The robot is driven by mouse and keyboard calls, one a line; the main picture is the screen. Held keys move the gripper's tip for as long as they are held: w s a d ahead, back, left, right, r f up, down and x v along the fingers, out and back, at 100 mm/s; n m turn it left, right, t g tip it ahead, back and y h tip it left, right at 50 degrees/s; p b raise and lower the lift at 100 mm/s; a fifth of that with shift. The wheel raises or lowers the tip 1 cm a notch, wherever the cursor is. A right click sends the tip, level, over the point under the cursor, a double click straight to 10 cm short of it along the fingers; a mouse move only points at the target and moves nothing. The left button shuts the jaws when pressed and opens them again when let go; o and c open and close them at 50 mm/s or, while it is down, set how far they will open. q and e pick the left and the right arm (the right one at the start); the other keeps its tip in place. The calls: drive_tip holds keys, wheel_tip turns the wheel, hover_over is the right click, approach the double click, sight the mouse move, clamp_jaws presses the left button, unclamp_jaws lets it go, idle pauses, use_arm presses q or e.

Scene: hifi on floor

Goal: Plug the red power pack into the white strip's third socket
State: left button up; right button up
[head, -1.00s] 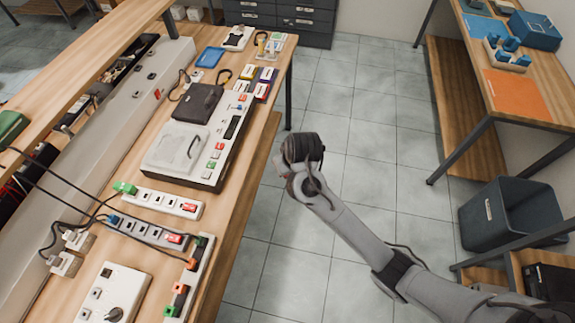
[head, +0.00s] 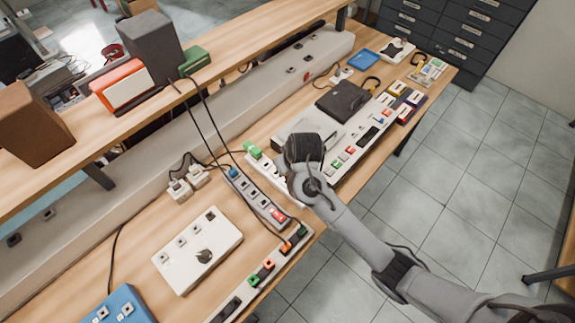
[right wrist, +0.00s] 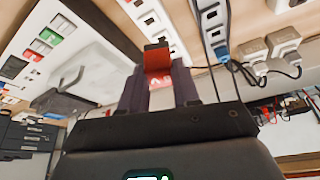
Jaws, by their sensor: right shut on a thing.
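In the head view my right gripper (head: 304,180) is over the bench, above the right part of a white strip (head: 262,166) with a green plug at its left end. My wrist hides the strip's right part and the gripper's fingers. In the right wrist view the gripper (right wrist: 160,92) is shut on the red power pack (right wrist: 157,60), which has a dark end and a white label. The white strip (right wrist: 146,16) shows beyond it, with sockets partly visible; I cannot tell which is third. The pack appears apart from the strip. My left gripper is not in view.
A grey strip (head: 258,197) with a blue plug and red switch lies beside the white one. Another strip (head: 259,277) carries orange and green plugs. Black cables (head: 205,125) hang from the shelf. A white box (head: 197,250) with a knob stands at the front.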

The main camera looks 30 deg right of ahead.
drive_tip(key=shift+w+a, duration=0.3)
drive_tip(key=shift+w, duration=0.35)
drive_tip(key=w+d+f+n+y+p, duration=0.1)
drive_tip(key=w+d+f+n+p, duration=0.3)
drive_tip(key=w, duration=0.3)
use_arm(q)
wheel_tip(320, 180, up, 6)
drive_tip(key=p, duration=0.2)
use_arm(e)
drive_tip(key=w+a+r, duration=0.2)
drive_tip(key=w+a, duration=0.3)
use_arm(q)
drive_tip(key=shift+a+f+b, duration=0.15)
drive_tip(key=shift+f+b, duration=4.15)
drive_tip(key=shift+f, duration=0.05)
use_arm(e)
drive_tip(key=shift+y, duration=0.3)
drive_tip(key=shift+s+f, duration=0.2)
drive_tip(key=shift+f, duration=3.5)
use_arm(q)
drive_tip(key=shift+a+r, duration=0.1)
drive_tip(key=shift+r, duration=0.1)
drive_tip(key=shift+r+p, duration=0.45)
drive_tip(key=shift+p, duration=0.2)
use_arm(e)
drive_tip(key=shift+s+d, duration=0.1)
